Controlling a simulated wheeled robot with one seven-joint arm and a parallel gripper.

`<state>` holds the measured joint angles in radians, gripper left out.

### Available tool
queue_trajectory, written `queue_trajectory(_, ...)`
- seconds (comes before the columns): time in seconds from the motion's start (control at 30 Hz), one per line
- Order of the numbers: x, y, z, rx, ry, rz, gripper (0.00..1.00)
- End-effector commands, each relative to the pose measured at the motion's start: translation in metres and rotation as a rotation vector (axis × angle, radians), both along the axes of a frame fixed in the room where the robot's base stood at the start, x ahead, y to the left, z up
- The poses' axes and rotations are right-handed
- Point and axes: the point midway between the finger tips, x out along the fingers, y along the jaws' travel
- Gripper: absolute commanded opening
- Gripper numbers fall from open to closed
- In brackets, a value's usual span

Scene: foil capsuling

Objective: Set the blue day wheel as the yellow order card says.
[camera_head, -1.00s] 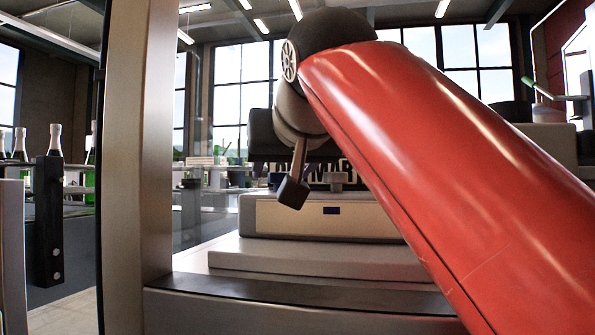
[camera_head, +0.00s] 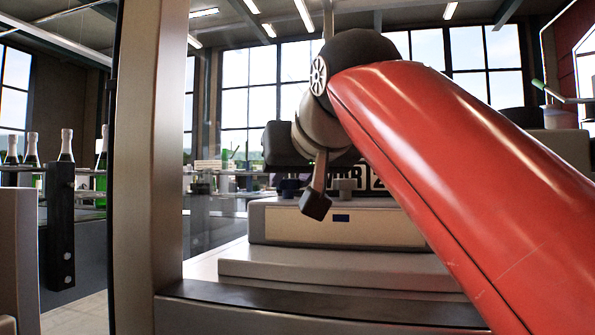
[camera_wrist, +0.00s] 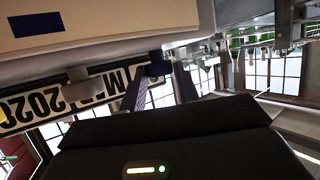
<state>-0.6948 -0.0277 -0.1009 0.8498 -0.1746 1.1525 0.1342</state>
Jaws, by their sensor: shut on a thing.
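The blue day wheel (camera_wrist: 154,67) is a small dark blue knob under the pale machine's edge in the wrist view, which is upside down. My gripper (camera_wrist: 158,80) has its two purplish fingers on either side of it, shut on it. In the head view the blue wheel (camera_head: 289,187) shows in front of the black lettered plates, below my dark gripper body. The plates (camera_wrist: 75,93) read a month ending in R and a year, upside down in the wrist view. The day figures are hidden. The yellow order card is not readable; only a yellow sliver shows at the wrist view's left edge.
A grey knob (camera_head: 345,188) stands right of the blue wheel. The beige machine box (camera_head: 370,227) with a small blue display sits below them on a stepped base. A metal post (camera_head: 150,150) stands at left. Bottles (camera_head: 66,147) stand on a line beyond it.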

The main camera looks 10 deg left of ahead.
Motion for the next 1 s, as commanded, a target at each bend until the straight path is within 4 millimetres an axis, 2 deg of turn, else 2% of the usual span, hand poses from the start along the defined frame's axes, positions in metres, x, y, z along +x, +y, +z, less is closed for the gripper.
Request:
queue_trajectory(0.27,0.002,-0.0034,0.0005,-0.001,0.002,0.123,0.08)
queue_trajectory(0.6,0.0016,-0.0029,-0.0002,0.001,-0.001,0.137,0.08)
queue_trajectory(0.63,0.0015,-0.0029,-0.0002,0.001,-0.001,0.137,0.32)
queue_trajectory(0.77,0.0015,-0.0029,-0.0002,0.001,-0.001,0.137,0.49)
queue_trajectory(0.8,0.0015,-0.0029,-0.0001,0.001,-0.001,0.137,0.53)
queue_trajectory(1.0,0.0015,-0.0029,-0.0001,0.002,0.0,0.137,0.53)
